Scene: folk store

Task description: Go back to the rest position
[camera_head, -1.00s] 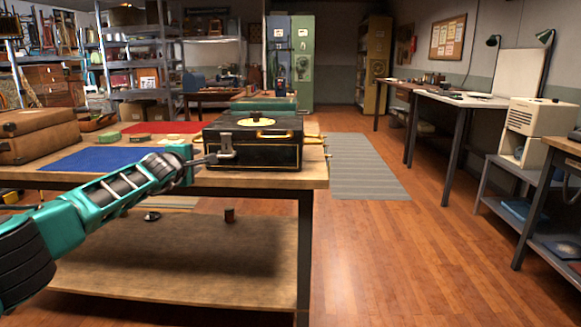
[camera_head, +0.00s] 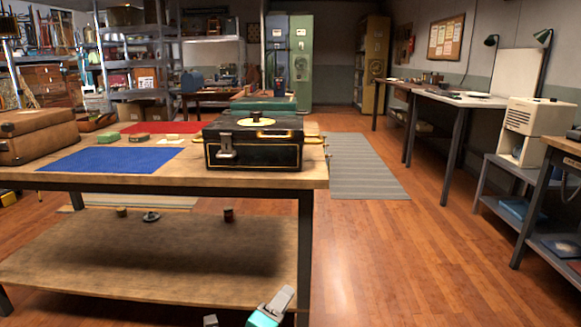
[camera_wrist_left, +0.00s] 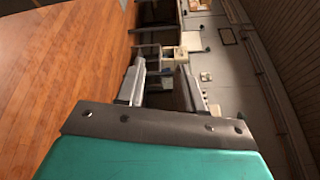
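My left gripper (camera_head: 272,307) shows only in part at the bottom edge of the head view, in front of the workbench's lower shelf. It is teal with grey fingers. In the left wrist view the two fingers of my left gripper (camera_wrist_left: 161,80) stand apart with nothing between them. Wooden floor and distant furniture show beyond them, turned sideways. My right gripper is in neither view.
Open floor (camera_head: 400,250) lies to the right, before side tables.

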